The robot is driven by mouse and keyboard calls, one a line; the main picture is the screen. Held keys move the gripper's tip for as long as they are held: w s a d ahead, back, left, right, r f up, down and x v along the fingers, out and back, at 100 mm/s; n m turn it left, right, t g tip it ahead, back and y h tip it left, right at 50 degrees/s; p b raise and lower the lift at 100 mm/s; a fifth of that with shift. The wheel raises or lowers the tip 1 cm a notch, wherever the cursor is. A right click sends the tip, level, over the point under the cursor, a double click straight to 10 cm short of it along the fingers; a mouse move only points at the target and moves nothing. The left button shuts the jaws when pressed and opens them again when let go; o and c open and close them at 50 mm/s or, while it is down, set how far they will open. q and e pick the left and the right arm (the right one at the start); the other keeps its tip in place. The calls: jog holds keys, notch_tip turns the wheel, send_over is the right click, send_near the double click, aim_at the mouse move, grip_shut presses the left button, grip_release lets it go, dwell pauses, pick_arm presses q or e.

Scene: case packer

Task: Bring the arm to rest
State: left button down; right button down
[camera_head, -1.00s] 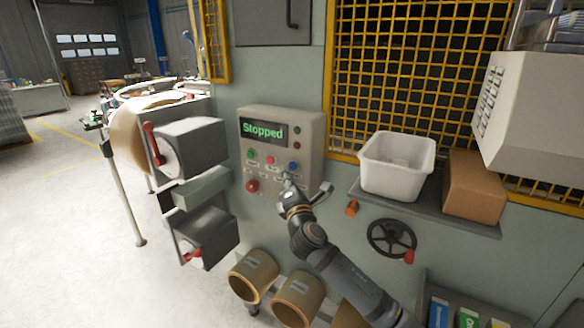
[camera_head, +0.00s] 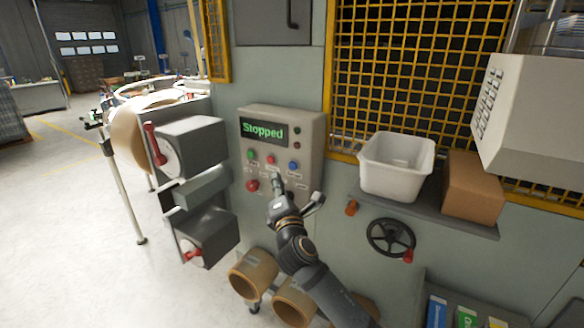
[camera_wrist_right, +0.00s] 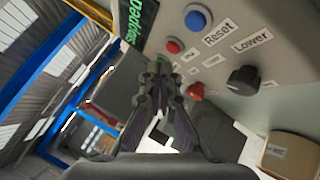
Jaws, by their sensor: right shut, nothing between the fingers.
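My right arm reaches up from the lower middle of the head view. Its gripper (camera_head: 276,180) is shut and empty, in front of the lower part of the control panel (camera_head: 308,140). In the right wrist view the shut fingers (camera_wrist_right: 160,68) point toward the panel's buttons. The panel's screen (camera_head: 263,131) reads "Stopped". A green button (camera_head: 251,154), a red button (camera_head: 271,160), a blue button (camera_head: 293,166) and a red knob (camera_head: 252,185) show on it. I cannot tell whether the fingertips touch the panel. My left gripper is not in view.
A shelf (camera_head: 425,208) right of the panel holds a white bin (camera_head: 397,168) and a cardboard box (camera_head: 473,187). A handwheel (camera_head: 391,238) sits below it. Grey roller units (camera_head: 190,142) jut out at left. Brown rolls (camera_head: 253,272) stand below the panel. Open floor lies at left.

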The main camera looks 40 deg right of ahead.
dwell(0.3)
notch_tip(320, 180, down, 24)
jog(key=w+d+m+g+y, duration=0.2)
jog(key=m+g, duration=0.2)
jog(key=g, duration=0.1)
jog(key=s+f+m+g+y, duration=0.15)
jog(key=s+f, duration=0.25)
jog(key=f, duration=0.7)
jog(key=s+f+m+g+y, duration=0.1)
jog(key=s+f+m+g, duration=0.2)
jog(key=f, duration=0.8)
jog(key=s+a+f+m+g+y, duration=0.1)
jog(key=s+a+f+m+g, duration=0.15)
jog(key=s+f, duration=0.8)
jog(key=s+a+f+m+g+y, duration=0.1)
jog(key=s+a+f+m+g, duration=0.15)
jog(key=s+f, duration=0.85)
jog(key=s+a+f+m+g, duration=0.1)
jog(key=s+a+f+m, duration=0.1)
jog(key=s, duration=0.8)
jog(key=s+a+f+m+g, duration=0.2)
jog(key=s+f+m, duration=0.2)
jog(key=s, duration=0.7)
jog(key=shift+s+a+y, duration=0.25)
jog(key=shift+s+y, duration=0.05)
jog(key=shift+y, duration=0.05)
jog(key=shift+f, duration=0.1)
